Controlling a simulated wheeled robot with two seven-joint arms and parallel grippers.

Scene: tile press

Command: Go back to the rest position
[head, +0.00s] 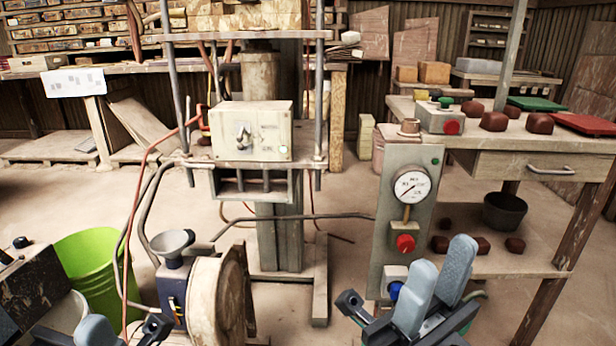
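My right gripper (444,256) is at the bottom right, in front of the gauge column. Its two grey fingers point up and stand apart with nothing between them. My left gripper (95,330) is at the bottom left edge. Only one grey finger shows clearly, so its opening is hidden. The tile press (251,131) stands in the middle, with a cream control box between its metal posts. A grey column with a round gauge (411,188), a red button (405,243) and a blue button (395,290) stands right of it.
A green bucket (95,270) and a dusty round machine (203,300) stand near my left gripper. At the right, a wooden workbench (500,135) holds several reddish-brown lumps, a red tray and a green tray. A black bucket (505,212) sits on its lower shelf.

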